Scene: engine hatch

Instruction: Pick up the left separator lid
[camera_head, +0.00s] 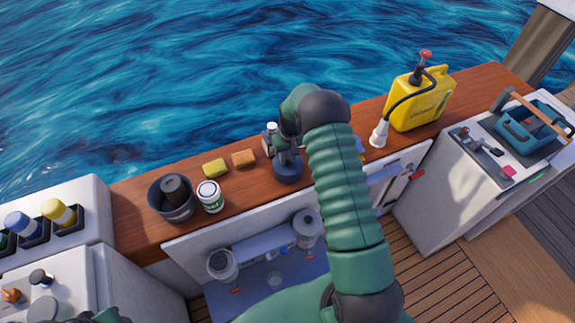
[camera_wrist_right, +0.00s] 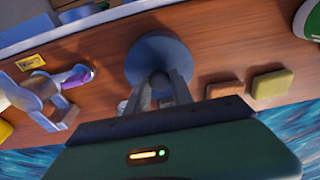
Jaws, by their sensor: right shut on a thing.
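A round blue-grey lid (camera_head: 287,168) with a knob is at the wooden counter in the head view, under my right gripper (camera_head: 284,148). In the right wrist view the lid (camera_wrist_right: 158,55) lies between and beyond the fingers of my right gripper (camera_wrist_right: 160,88), which are shut on its knob. I cannot tell whether the lid touches the counter. Below, in the open hatch, a left separator (camera_head: 222,265) and a right separator (camera_head: 307,228) stand with pale round tops. My right arm hides part of the hatch. My left gripper is not in view.
On the counter (camera_head: 128,205) are a dark bucket (camera_head: 172,200), a white-green can (camera_head: 210,196), a yellow sponge (camera_head: 215,168), an orange block (camera_head: 244,158) and a yellow jerrycan (camera_head: 420,100) with a hose. A blue toolbox (camera_head: 528,128) stands at right. Water lies behind.

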